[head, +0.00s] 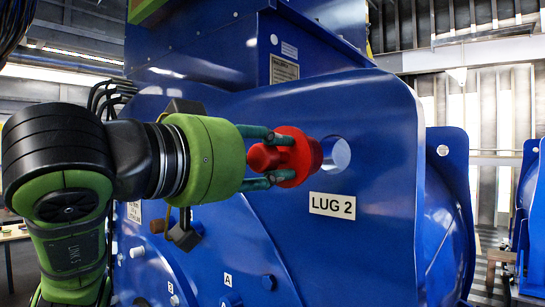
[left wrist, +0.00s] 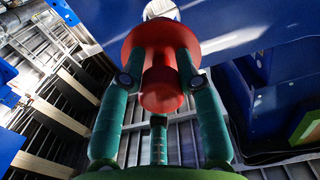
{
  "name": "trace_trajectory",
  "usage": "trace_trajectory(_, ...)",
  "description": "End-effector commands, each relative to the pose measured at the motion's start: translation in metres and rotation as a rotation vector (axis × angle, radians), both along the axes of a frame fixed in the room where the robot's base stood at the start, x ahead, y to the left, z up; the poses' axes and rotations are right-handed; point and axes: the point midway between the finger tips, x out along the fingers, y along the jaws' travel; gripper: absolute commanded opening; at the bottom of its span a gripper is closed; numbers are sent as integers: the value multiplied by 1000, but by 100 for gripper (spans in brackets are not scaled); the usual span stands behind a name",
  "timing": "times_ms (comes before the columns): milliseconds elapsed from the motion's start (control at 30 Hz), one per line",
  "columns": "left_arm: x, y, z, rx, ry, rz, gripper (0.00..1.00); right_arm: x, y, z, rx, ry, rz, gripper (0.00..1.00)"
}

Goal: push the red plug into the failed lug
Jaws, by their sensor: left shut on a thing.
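The red plug (head: 306,157) is held by my left gripper (head: 277,158), whose green fingers are shut around its narrower rear part. In the left wrist view the plug (left wrist: 160,75) sits between the fingers (left wrist: 160,85), its wide flange facing away from the palm. The blue lug plate (head: 375,185) has a round hole (head: 336,154) above a white "LUG 2" label. In the head view the plug is left of the hole and overlaps its left edge. In the wrist view the bright hole shows just beyond the flange. I cannot tell whether they touch. My right gripper is not in view.
A large blue motor housing (head: 223,50) rises behind the plate. Another blue lugged part (head: 449,175) stands to the right, and further blue equipment (head: 527,200) is at the far right. Black cables (head: 108,95) hang behind my left arm.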

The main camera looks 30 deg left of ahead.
Motion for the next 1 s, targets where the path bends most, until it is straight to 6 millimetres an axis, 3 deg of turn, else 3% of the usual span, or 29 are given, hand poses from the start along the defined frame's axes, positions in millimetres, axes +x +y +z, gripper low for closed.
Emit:
trace_trajectory(167, 4, -1, 0, 3, 3, 3, 0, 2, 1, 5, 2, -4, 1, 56)
trace_trajectory(433, 29, -5, 0, 3, 4, 2, 0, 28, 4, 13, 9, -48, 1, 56)
trace_trajectory(700, 50, -8, 1, 3, 1, 2, 0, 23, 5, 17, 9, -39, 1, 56)
trace_trajectory(1000, 57, -8, 0, 4, 1, 3, 0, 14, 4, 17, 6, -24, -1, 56)
